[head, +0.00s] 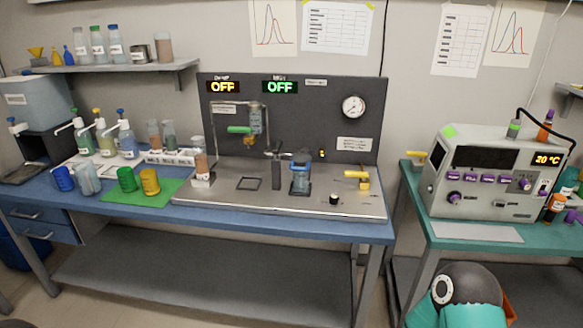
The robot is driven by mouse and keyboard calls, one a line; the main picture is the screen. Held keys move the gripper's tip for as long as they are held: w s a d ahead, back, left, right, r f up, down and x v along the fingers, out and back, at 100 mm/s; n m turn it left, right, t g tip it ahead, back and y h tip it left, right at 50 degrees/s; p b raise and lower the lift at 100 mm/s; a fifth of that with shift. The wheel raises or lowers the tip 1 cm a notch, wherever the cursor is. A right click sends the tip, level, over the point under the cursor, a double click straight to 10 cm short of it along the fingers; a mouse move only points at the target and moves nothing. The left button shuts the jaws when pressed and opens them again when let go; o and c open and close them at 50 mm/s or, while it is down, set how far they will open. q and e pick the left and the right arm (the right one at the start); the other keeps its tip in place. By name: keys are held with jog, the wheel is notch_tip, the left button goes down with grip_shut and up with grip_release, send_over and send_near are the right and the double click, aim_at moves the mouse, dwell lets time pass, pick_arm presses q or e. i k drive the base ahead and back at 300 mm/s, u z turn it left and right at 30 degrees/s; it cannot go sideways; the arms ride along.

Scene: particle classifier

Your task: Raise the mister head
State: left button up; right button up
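What looks like the mister head (256,122) is a grey cylinder-shaped unit mounted on the front of the dark upright panel, left of its middle. A green handle (239,130) sticks out from it to the left, and a small yellow part sits just below it. The unit hangs above the metal deck, over a dark square outline (249,184) on that deck. Neither of my grippers shows in the head view, so nothing is seen touching the mister head.
The metal deck (222,200) carries a post with a clamp (276,165), a blue-topped container (300,176) and a yellow lever (357,176). Two panel displays (223,87) (280,87) read OFF. Cups stand on a green mat (118,197) at left. An instrument (490,170) stands at right.

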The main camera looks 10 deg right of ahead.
aim_at(301, 159)
jog(key=i, duration=0.9)
jog(key=z, duration=0.05)
